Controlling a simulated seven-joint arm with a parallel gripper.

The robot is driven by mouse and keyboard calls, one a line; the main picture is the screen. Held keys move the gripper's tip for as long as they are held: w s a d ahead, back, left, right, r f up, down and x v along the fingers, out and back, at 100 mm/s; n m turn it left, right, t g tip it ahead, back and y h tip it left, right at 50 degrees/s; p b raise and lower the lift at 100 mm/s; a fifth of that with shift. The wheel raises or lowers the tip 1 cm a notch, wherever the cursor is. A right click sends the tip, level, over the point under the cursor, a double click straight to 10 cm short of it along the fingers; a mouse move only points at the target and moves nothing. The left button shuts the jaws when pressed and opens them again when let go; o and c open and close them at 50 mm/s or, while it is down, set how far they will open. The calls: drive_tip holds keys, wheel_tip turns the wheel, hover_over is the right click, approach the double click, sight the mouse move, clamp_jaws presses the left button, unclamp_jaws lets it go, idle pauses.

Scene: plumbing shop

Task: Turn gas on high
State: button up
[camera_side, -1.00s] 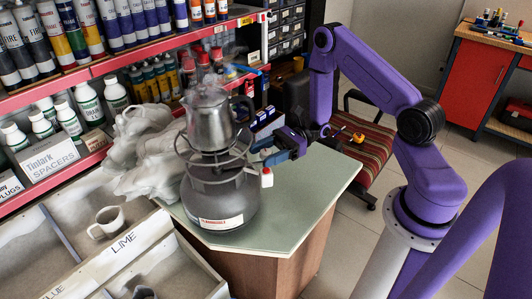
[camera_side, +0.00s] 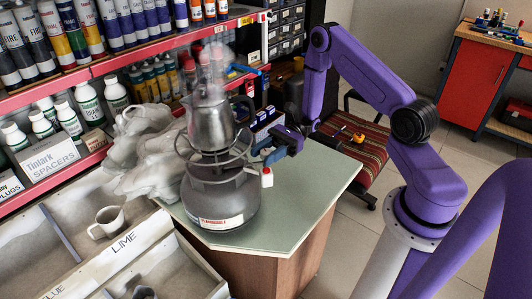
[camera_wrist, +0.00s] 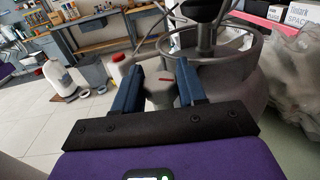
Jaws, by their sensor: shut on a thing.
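A grey gas bottle (camera_side: 222,203) with a ring guard and a burner on top stands on the pale green counter. A metal pot (camera_side: 210,122) sits on the burner with steam rising from it. My gripper (camera_side: 263,152) is at the right side of the bottle's top. In the wrist view, its two blue fingers (camera_wrist: 161,82) close around a grey valve knob (camera_wrist: 160,95) with a red mark on top. The knob is mostly hidden by my fingers in the side view. A small white part with a red top (camera_side: 267,178) hangs just below my gripper.
Grey lumpy wrapped objects (camera_side: 150,150) crowd the bottle's left. Shelves (camera_side: 88,72) of bottles and cans stand behind. Sorting bins with a cup (camera_side: 107,222) lie at front left. The counter (camera_side: 300,195) is clear right of the bottle. A striped chair (camera_side: 358,150) stands beyond.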

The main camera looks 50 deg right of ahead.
sight(266, 149)
drive_tip(key=n+g, duration=0.1)
drive_tip(key=g, duration=0.1)
drive_tip(key=n+g, duration=0.2)
drive_tip(key=g, duration=0.1)
drive_tip(key=shift+n+g+h, duration=0.3)
drive_tip(key=shift+c, duration=0.3)
drive_tip(key=shift+r+n+g+h, duration=0.1)
drive_tip(key=shift+n+g+h, duration=0.5)
drive_tip(key=shift+n+g, duration=0.55)
drive_tip(key=shift+n+g+h, duration=0.6)
drive_tip(key=shift+n+g, duration=0.15)
drive_tip(key=shift+g, duration=0.8)
drive_tip(key=o, duration=1)
drive_tip(key=shift+d, duration=0.1)
drive_tip(key=shift+v, duration=3.7)
drive_tip(key=shift+w, duration=0.15)
